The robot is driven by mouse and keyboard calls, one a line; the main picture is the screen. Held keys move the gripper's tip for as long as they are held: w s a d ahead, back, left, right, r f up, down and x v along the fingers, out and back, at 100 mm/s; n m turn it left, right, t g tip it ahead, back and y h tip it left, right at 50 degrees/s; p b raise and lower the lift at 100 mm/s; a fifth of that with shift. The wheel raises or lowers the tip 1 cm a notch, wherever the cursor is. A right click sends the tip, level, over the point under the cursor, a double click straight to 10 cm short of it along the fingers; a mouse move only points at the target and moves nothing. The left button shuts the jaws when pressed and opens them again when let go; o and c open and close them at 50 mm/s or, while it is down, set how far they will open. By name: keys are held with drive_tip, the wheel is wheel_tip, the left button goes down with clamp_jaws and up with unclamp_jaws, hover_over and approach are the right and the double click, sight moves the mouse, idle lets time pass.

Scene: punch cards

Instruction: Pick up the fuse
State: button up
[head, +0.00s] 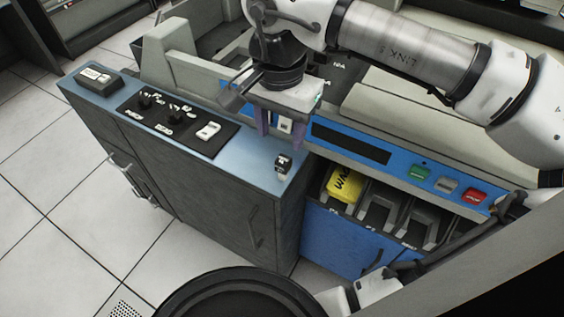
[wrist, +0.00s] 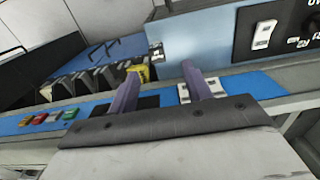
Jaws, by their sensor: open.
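A small dark piece with a pale marking (head: 283,164), which may be the fuse, sits near the front right corner of the blue-grey cabinet top. It appears small in the wrist view (wrist: 157,50), beyond the fingertips. My gripper (head: 280,142) hangs beside the blue front panel of the machine, above and behind this piece in the head view. Its two purple fingers are apart and hold nothing; they also show in the wrist view (wrist: 160,72). The gripper and the piece look apart.
The cabinet top (head: 240,172) bears a black switch panel (head: 178,128) and a small box (head: 97,77). The machine's blue panel (head: 400,165) has coloured buttons. Below it are card slots, one with a yellow block (head: 343,184). Tiled floor is clear at left.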

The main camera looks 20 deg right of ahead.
sight(283, 159)
wheel_tip(283, 159, down, 3)
drive_tip(key=shift+f, duration=0.15)
drive_tip(key=shift+s+d+f, duration=0.1)
drive_tip(key=shift+f, duration=1.25)
drive_tip(key=shift+s+d+f, duration=0.1)
drive_tip(key=shift+f, duration=1.25)
drive_tip(key=c, duration=1.1)
